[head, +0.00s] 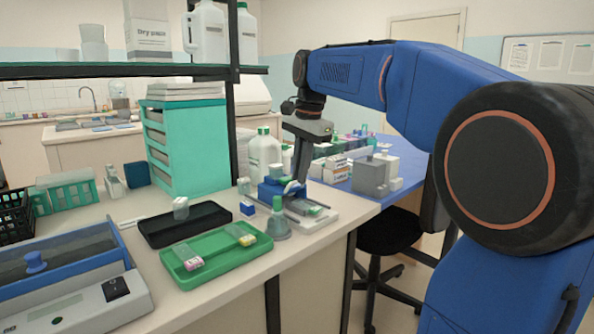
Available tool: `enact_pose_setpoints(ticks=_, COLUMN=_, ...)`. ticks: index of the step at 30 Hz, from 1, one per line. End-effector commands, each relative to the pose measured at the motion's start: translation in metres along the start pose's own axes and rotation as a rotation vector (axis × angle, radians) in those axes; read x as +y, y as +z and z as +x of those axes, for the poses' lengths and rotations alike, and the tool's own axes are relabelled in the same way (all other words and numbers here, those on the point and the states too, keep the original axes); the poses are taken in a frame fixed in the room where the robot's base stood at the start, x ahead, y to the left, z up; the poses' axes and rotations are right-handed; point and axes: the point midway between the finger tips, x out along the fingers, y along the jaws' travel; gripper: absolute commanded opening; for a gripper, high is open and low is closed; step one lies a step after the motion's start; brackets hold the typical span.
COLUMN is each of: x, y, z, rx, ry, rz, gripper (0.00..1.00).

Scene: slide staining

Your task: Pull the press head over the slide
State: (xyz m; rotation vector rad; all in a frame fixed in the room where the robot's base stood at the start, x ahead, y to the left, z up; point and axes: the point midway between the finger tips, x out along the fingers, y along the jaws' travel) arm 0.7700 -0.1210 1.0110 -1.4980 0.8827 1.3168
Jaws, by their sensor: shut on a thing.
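The press stands near the right end of the counter, on a pale base plate (325,221). Its blue press head (269,190) sits at the left part of the base. A slide with a green patch (314,210) lies on the dark bed to the right of the blue head. My gripper (293,186) reaches down from above at the right side of the blue head and is shut on part of it. The fingertips and the gripped part are small and partly hidden, so the exact hold is unclear.
A green-capped flask (277,222) stands close in front of the press. A green tray (215,262) with slides and a black tray (160,236) lie to the left. White bottles (264,152) stand behind. The counter's front edge is close to the base plate.

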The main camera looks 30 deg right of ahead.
Motion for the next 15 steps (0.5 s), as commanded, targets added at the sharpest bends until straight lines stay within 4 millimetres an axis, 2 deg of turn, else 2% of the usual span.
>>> enact_pose_setpoints(ticks=7, x=0.043, y=0.0, z=-0.009, rx=0.003, ry=-0.002, rz=0.002, gripper=0.0)
enact_pose_setpoints(ticks=11, x=0.056, y=0.0, z=-0.011, rx=0.003, ry=-0.002, rz=0.002, gripper=0.0)
enact_pose_setpoints(ticks=15, x=0.061, y=0.001, z=-0.012, rx=0.002, ry=0.0, rz=0.0, gripper=0.0)
